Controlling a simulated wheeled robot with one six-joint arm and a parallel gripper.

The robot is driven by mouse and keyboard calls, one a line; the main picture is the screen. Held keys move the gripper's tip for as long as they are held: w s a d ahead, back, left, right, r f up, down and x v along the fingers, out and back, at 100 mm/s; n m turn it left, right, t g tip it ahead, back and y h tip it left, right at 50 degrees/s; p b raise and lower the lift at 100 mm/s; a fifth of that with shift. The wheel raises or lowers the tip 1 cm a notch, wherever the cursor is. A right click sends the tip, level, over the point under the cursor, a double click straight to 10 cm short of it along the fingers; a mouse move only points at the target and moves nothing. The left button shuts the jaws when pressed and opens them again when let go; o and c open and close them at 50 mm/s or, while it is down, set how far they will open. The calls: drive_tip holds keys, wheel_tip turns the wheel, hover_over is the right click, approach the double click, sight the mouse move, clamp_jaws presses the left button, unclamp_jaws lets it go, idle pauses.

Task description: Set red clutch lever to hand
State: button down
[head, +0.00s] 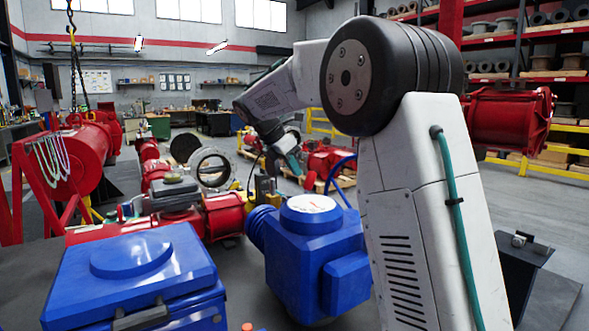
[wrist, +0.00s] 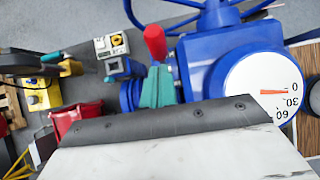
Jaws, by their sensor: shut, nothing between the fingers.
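The red clutch lever (wrist: 155,42) shows in the wrist view, standing up beside the blue actuator housing (wrist: 205,60). Its lower part is hidden behind my gripper (wrist: 157,72). The teal fingers of my gripper are shut and empty, with their tips close to the lever; I cannot tell whether they touch it.
A blue handwheel (wrist: 190,18) lies just beyond the lever. A small grey control box (wrist: 112,45) and yellow parts (wrist: 40,95) are to the left in the wrist view. Another blue unit (head: 135,270) stands front left in the head view.

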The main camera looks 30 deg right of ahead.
drive_tip(key=v, duration=1.3)
drive_tip(key=shift+f, duration=0.1)
